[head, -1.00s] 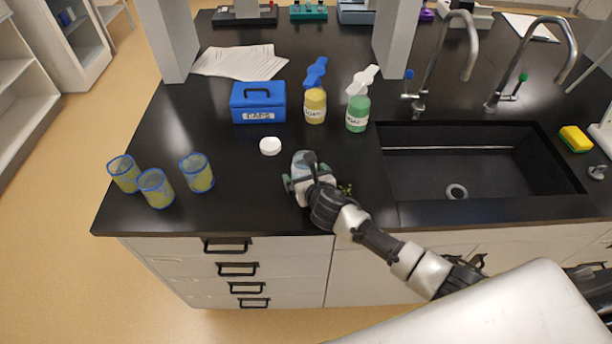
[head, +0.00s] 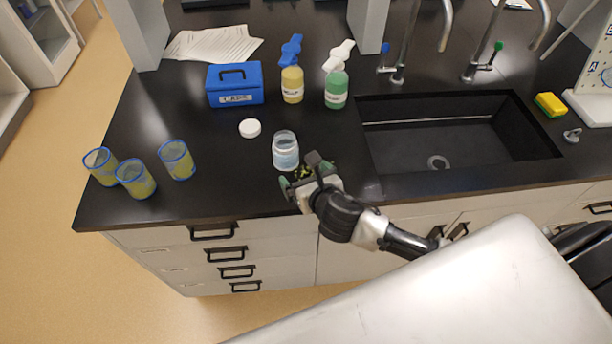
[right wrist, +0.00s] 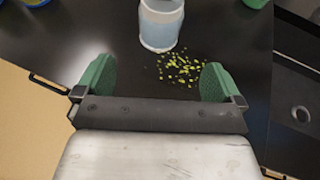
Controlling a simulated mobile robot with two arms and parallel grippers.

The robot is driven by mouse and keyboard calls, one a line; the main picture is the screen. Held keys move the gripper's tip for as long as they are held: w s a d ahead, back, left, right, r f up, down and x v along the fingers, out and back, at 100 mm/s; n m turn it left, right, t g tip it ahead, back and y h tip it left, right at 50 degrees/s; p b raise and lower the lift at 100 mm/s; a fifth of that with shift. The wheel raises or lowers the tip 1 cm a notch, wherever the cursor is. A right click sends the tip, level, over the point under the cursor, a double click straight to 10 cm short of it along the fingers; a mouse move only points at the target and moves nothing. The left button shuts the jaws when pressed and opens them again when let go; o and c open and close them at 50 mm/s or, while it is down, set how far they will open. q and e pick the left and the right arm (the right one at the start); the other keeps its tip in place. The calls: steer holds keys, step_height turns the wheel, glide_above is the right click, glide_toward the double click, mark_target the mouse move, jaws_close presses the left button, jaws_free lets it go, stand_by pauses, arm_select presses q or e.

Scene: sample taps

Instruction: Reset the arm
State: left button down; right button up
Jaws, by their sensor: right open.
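My right gripper (head: 302,182) is open and empty, low over the black counter near its front edge. Its two green fingertips show apart in the right wrist view (right wrist: 158,82). Just beyond it stands an open clear jar (head: 286,152) holding pale bluish liquid; the jar also shows upright in the right wrist view (right wrist: 160,24), apart from the fingers. Small yellow-green bits (right wrist: 180,68) lie scattered on the counter beside the jar. My left gripper is not in view.
A white lid (head: 250,128) lies behind the jar. Several yellowish cups with blue rims, including one (head: 177,160), stand at left. A blue box (head: 235,85), yellow bottle (head: 292,86) and green bottle (head: 336,90) stand behind. The sink (head: 450,140) with two taps is at right.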

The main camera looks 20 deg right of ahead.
stand_by(0.5)
steer(key=s+d+m+g, duration=0.2)
steer(key=s+m+g, duration=0.3)
steer(key=s+m, duration=0.95)
steer(key=s+d+m+g, duration=0.1)
steer(key=s+m+g, duration=0.6)
steer(key=m, duration=1.3)
step_height(320, 180, down, 27)
steer(key=s+t+b, duration=0.1)
steer(key=s+b, duration=0.1)
steer(key=s+d+f+g+b, duration=0.1)
steer(key=s+d+f+b, duration=0.1)
steer(key=s+f, duration=1.4)
step_height(320, 180, down, 4)
steer(key=shift+s+d+r+h, duration=0.15)
steer(key=shift+s+d+h, duration=0.15)
steer(key=shift+d+h, duration=0.1)
